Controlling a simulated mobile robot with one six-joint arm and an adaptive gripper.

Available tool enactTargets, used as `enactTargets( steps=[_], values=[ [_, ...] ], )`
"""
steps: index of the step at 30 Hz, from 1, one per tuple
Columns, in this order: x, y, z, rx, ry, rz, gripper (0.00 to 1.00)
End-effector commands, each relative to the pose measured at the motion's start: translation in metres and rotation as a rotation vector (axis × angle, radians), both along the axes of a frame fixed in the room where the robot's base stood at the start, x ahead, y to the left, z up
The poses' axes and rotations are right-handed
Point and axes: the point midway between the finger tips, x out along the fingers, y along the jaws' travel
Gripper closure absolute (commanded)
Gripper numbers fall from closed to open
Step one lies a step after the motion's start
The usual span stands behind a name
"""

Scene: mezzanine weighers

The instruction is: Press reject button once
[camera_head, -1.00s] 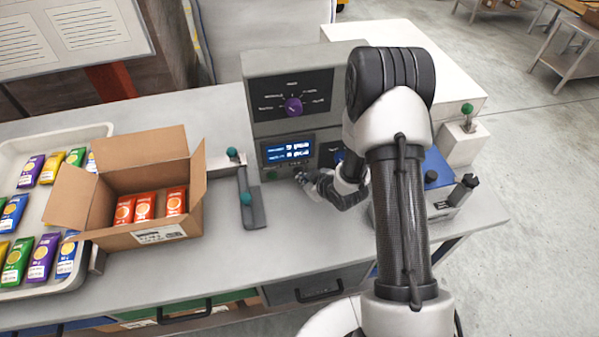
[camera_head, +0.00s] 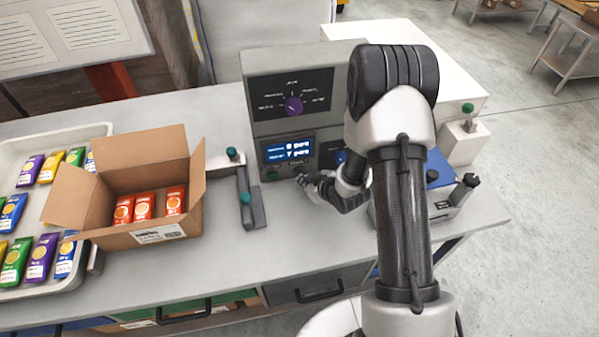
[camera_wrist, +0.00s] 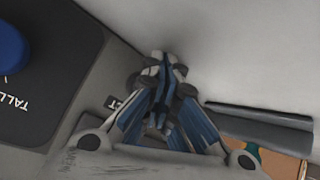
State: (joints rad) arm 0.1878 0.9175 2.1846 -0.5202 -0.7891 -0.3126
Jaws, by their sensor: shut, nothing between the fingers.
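The grey control unit (camera_head: 258,103) stands at the back of the bench, with a lit blue display (camera_head: 288,150) and a green button (camera_head: 273,175) below it. My gripper (camera_head: 301,180) is shut and empty, its tips close to the unit's lower front, right of the green button. I cannot tell whether they touch it. In the wrist view my shut gripper (camera_wrist: 161,75) covers part of a label (camera_wrist: 116,103) ending in "CT". The reject button itself is hidden or not distinguishable there. A blue knob (camera_wrist: 10,48) sits on the panel marked "TALLY".
An open carton (camera_head: 150,238) with red packets and a white tray (camera_head: 22,160) of coloured packets lie left. A grey slotted fixture with teal knobs (camera_head: 246,198) stands close left of my gripper. A blue-topped device (camera_head: 440,178) is right, partly behind my arm.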

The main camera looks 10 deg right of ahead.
Motion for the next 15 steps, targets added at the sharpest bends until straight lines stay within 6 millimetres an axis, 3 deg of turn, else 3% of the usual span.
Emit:
enactTargets(
  steps=[15],
  values=[
    [-0.013, 0.0, -0.001, 0.0, 0.004, 0.0, 1.0]
  ],
)
